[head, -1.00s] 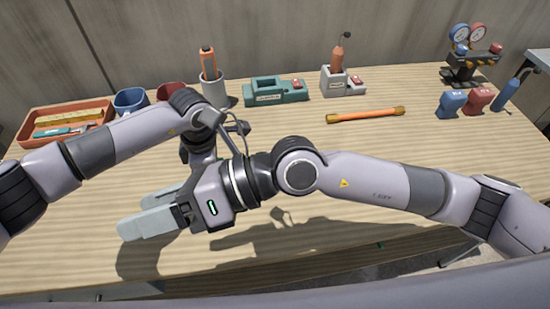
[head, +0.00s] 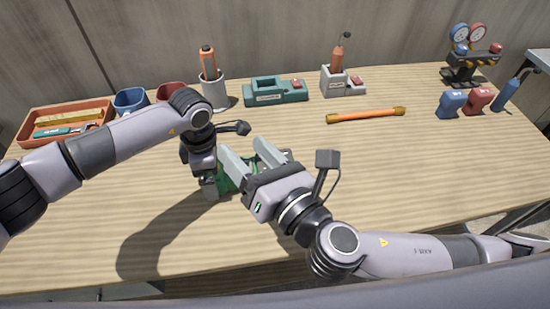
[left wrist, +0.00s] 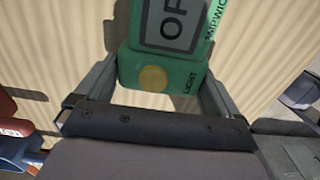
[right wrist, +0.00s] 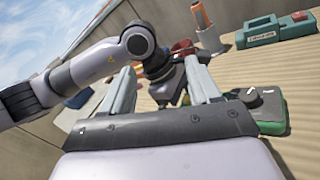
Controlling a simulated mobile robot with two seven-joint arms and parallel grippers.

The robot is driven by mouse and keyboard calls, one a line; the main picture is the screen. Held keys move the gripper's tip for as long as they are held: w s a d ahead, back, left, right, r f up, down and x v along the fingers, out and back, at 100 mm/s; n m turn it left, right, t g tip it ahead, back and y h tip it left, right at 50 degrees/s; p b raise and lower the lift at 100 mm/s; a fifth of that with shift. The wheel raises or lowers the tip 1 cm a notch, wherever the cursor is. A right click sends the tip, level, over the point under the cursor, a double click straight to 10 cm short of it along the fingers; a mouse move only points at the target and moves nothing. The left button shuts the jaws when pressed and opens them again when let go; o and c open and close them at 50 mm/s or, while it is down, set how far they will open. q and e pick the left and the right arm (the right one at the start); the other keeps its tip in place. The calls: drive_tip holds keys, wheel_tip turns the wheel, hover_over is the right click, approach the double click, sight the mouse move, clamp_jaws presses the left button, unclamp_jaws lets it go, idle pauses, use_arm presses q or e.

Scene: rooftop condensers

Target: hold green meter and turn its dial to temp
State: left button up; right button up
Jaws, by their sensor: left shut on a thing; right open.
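The green meter (head: 238,182) is in my left gripper (head: 215,186), low over the table's middle left. In the left wrist view the meter (left wrist: 135,68) sits between the two fingers, showing a display reading "OF", cut off by the frame edge, and a yellow round button (left wrist: 152,78) marked "LIGHT". In the right wrist view a dark dial (right wrist: 253,98) with a pale mark shows on the meter (right wrist: 272,118); its setting is unreadable. My right gripper (head: 249,152) is open and empty, its fingers close to the meter and partly covering it in the head view.
A teal device (head: 275,92), a grey holder (head: 343,87) and a cup with an orange tool (head: 212,88) stand along the back. An orange rod (head: 365,115) lies right of centre. A tray (head: 65,119) is at far left. The right front table is clear.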

drive_tip(key=s+d+f+g+h, duration=0.2)
drive_tip(key=d+f+h, duration=0.5)
drive_tip(key=f, duration=0.2)
drive_tip(key=x, duration=1.2)
drive_tip(key=c, duration=1)
